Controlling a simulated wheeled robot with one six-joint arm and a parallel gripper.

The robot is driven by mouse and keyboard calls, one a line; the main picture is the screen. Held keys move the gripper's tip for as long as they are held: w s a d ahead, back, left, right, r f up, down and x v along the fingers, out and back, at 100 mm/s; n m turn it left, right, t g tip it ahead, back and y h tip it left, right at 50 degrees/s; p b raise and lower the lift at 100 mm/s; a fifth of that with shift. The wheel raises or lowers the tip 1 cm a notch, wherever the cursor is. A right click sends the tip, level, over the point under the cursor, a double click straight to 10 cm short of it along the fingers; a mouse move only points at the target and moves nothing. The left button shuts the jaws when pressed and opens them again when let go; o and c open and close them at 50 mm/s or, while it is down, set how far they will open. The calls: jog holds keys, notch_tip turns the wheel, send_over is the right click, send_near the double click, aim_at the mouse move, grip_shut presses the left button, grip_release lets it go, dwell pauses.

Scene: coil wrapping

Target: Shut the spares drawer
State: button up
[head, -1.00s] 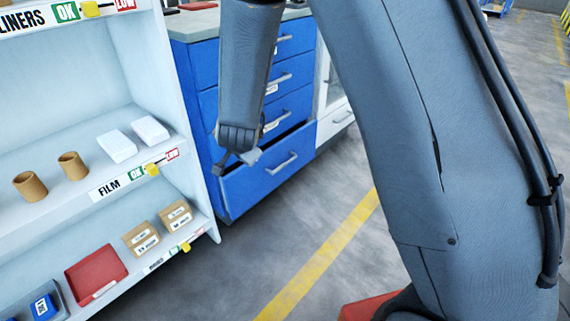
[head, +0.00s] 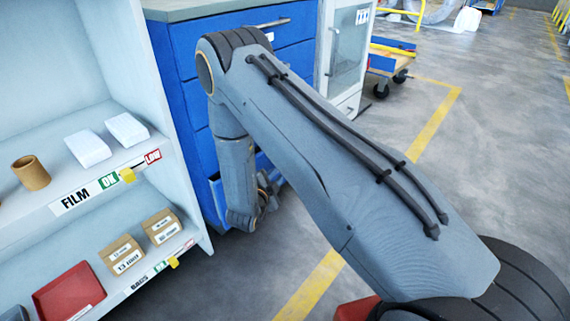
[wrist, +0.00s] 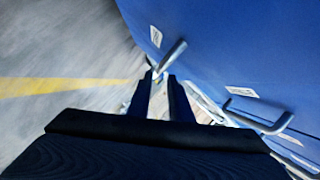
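The blue drawer cabinet (head: 185,85) stands behind the shelf. Its lowest drawer (head: 214,193) stands out from the cabinet in the head view, mostly hidden behind my arm; I cannot read its label. My gripper (head: 270,192) is low in front of that drawer, pointing down. In the wrist view my gripper (wrist: 161,82) shows two dark fingers with a gap between them and nothing held. A blue drawer front (wrist: 200,45) fills the upper right there, with a metal handle (wrist: 172,55) just beyond the fingertips. I cannot tell whether they touch.
A white shelf (head: 190,180) with small boxes (head: 124,254) and a red bin (head: 70,290) stands close on the left. A white glass-door cabinet (head: 343,50) is beside the drawers, and a yellow cart (head: 395,60) is behind. The floor on the right is clear.

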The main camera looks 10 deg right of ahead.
jog(key=b+x, duration=0.3)
jog(key=x, duration=0.5)
grip_shut()
